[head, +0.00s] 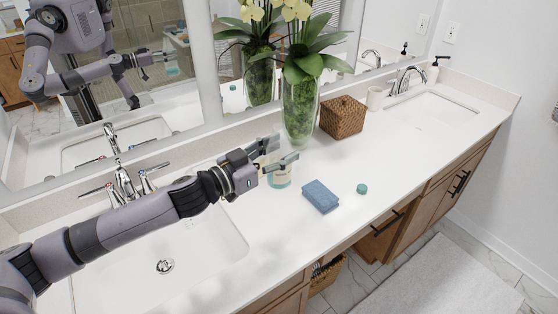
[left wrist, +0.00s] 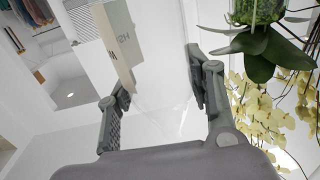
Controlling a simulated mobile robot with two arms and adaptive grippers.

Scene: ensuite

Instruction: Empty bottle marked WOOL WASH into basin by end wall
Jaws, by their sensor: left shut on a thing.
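My left gripper (head: 278,153) is shut on a clear bottle (head: 280,178) with pale teal contents, standing on or just above the counter left of the vase. In the left wrist view its cream label (left wrist: 120,42) shows partial letters between the fingers (left wrist: 158,80); the full name is not readable. The bottle's top is hidden by the gripper in the head view. A teal cap (head: 362,188) lies loose on the counter to the right. The basin by the end wall (head: 430,112) is at the far right, with a chrome faucet (head: 408,76). My right gripper is not in view.
A nearer basin (head: 205,250) lies under my left arm.

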